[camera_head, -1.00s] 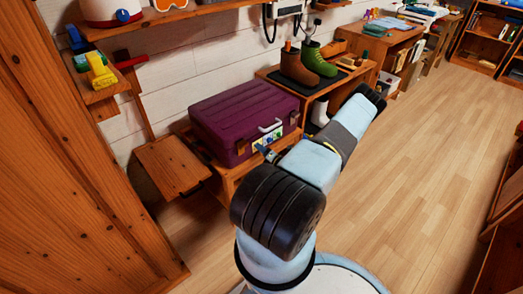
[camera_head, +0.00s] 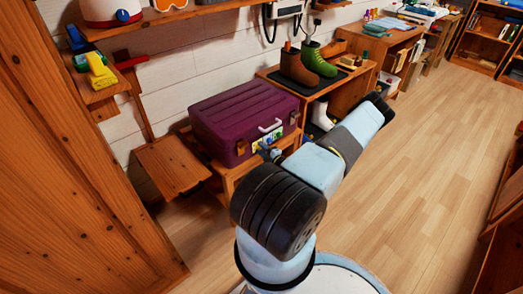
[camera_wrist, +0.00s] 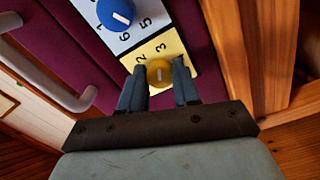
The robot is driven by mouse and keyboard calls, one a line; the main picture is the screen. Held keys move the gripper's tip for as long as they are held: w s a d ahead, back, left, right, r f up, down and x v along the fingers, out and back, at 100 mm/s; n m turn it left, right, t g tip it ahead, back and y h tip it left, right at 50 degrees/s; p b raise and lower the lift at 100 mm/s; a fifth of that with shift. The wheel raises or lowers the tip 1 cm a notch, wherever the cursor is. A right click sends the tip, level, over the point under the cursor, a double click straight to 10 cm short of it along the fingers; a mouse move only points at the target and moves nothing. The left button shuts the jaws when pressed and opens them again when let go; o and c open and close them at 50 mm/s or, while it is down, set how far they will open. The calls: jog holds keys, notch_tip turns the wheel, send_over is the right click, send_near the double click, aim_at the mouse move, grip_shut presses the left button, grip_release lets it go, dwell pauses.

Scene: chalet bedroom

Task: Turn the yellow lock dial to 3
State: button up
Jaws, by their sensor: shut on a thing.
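A purple suitcase (camera_head: 230,120) stands on a low wooden bench, with a lock panel on its front. In the wrist view, the yellow lock dial (camera_wrist: 159,68) sits on a yellow plate (camera_wrist: 184,49) with the digits 2 and 3 visible. The pale mark on the dial runs roughly up and down in the picture, in line with the 3; its far end is hard to make out. My gripper (camera_wrist: 159,78) has a finger on each side of this dial and is shut on it. The fingers hide the plate's lower part.
A blue dial (camera_wrist: 115,14) on a white plate adjoins the yellow plate. The suitcase's pale handle (camera_wrist: 58,90) curves close by on the left. In the head view, boots (camera_head: 315,62) stand on a bench to the right. The floor at right is clear.

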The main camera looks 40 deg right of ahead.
jog(key=shift+s+f+m, duration=0.1)
jog(key=shift+f+m, duration=0.1)
jog(key=shift+m, duration=0.8)
jog(key=o, duration=1.1)
jog(key=shift+r, duration=0.1)
jog(key=shift+c, duration=0.2)
jog(key=s, duration=1.3)
jog(key=shift+s, duration=0.35)
